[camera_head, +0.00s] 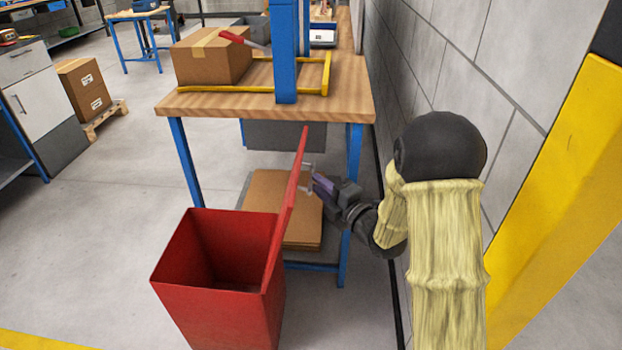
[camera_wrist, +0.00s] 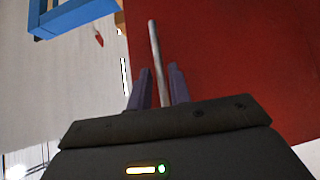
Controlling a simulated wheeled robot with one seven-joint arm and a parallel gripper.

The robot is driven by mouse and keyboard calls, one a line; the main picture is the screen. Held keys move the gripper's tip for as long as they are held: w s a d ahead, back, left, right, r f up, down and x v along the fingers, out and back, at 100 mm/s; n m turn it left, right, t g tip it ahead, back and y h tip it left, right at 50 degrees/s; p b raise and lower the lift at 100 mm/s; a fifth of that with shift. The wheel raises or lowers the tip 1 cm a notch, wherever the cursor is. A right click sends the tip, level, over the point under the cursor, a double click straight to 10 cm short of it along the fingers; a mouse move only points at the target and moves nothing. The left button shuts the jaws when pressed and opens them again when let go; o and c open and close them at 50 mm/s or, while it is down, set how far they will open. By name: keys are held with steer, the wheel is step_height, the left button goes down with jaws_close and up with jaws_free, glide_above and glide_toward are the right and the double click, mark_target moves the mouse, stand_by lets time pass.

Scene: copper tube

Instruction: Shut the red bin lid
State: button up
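The red bin (camera_head: 215,285) stands on the floor in the lower left of the head view, its open top showing a dark inside. Its red lid (camera_head: 287,215) stands nearly upright along the bin's right edge. In the wrist view the lid (camera_wrist: 235,60) fills the right side. My gripper (camera_head: 316,186) is at the right face of the lid, around a thin grey handle (camera_head: 306,180). In the wrist view the handle bar (camera_wrist: 155,50) runs between the two purple fingers, which sit close on both sides of it. The exact contact is partly hidden by the gripper body.
A wooden workbench (camera_head: 345,92) with blue legs stands just behind the bin and lid, carrying a cardboard box (camera_head: 212,58). Flat cardboard (camera_head: 268,192) lies under it. A grey block wall (camera_head: 440,70) and a yellow post (camera_head: 560,190) are close on the right. Floor left of the bin is clear.

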steer(key=shift+x, duration=1.9)
jaws_close()
